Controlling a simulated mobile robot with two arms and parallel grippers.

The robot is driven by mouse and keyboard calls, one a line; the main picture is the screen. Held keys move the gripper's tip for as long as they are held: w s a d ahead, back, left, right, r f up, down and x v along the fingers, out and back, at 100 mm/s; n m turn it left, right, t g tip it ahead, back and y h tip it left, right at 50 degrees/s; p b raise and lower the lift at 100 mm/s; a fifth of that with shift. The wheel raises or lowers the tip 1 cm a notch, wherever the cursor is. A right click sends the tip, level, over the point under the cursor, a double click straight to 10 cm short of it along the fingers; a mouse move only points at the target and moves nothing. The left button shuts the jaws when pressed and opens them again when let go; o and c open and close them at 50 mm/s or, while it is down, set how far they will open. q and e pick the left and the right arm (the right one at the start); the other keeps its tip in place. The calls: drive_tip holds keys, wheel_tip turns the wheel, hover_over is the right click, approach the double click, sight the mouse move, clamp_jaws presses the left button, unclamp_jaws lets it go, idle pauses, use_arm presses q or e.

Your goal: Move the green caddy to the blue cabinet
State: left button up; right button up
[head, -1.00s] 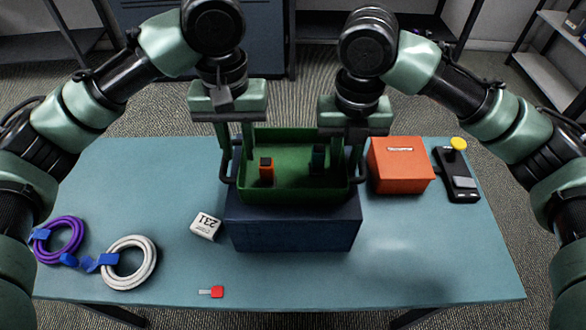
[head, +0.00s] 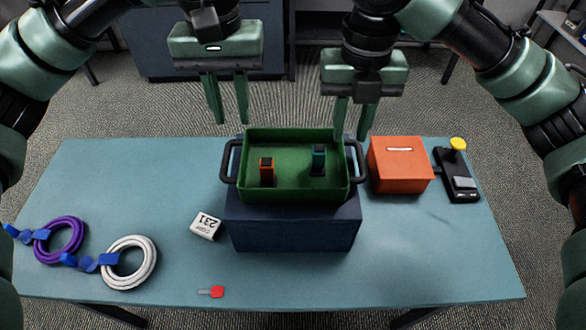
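The green caddy (head: 300,143) sits upright on top of a dark blue box (head: 296,232) on the table. It has black handles at its left (head: 228,162) and right (head: 358,162) ends. An orange-and-black item (head: 267,172) and a teal-and-black item (head: 318,160) stand inside it. My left gripper (head: 230,122) is open and empty, above and behind the caddy's left end. My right gripper (head: 352,138) is open and empty near the caddy's back right corner, clear of the handle. A dark blue cabinet (head: 150,62) stands on the floor behind the table.
An orange-red box (head: 400,172) stands just right of the caddy, with a black device with a yellow knob (head: 457,172) beyond. A white block marked 231 (head: 206,226), purple cable (head: 59,240), white cable (head: 129,262) and red key (head: 212,292) lie left and front. The front right table is clear.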

drive_tip(key=shift+r, duration=2.1)
